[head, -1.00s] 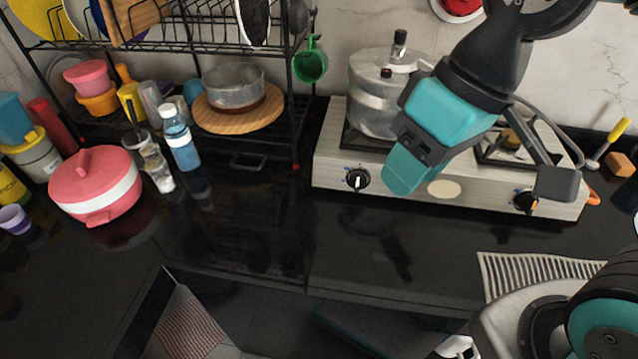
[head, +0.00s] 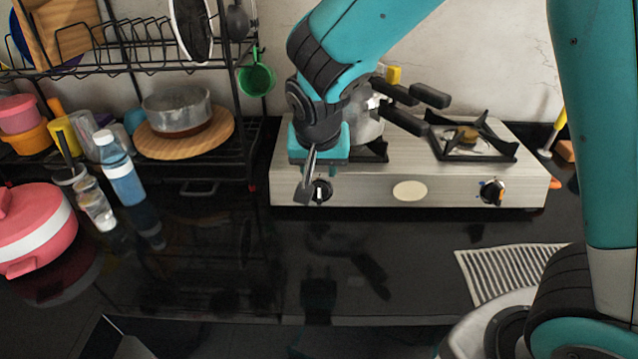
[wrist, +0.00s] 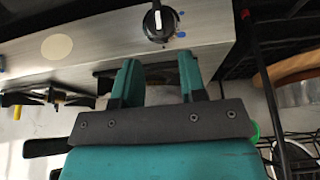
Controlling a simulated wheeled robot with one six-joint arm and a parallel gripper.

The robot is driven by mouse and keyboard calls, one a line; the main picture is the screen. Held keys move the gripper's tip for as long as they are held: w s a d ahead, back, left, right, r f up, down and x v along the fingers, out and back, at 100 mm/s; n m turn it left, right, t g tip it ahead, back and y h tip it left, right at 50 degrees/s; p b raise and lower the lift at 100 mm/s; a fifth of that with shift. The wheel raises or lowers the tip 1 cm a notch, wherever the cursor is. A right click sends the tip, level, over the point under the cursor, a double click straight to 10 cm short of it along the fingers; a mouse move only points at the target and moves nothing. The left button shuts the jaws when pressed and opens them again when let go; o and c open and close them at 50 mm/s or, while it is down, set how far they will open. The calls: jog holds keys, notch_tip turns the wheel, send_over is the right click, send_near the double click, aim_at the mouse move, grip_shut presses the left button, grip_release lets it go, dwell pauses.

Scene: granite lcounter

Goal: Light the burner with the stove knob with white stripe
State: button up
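The stove knob with white stripe (head: 318,191) is the black left knob on the front panel of the silver two-burner stove (head: 360,188). In the wrist view the knob (wrist: 160,22) shows its white stripe upright, with blue marks beside it. My gripper (wrist: 160,72) is open and empty, its two teal fingers apart. The knob lies beyond the fingertips, roughly in line with the gap, and is not between them. In the head view my gripper (head: 308,178) is close to the knob and partly covers it.
The right knob (head: 492,192) has an orange stripe. A pot (head: 366,128) on the left burner is mostly hidden by my arm. A black dish rack (head: 258,150) stands left of the stove.

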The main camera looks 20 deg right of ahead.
aim_at(319, 186)
jog(key=x, duration=0.7)
jog(key=shift+w+f, duration=0.15)
jog(key=shift+f, duration=0.15)
grip_shut()
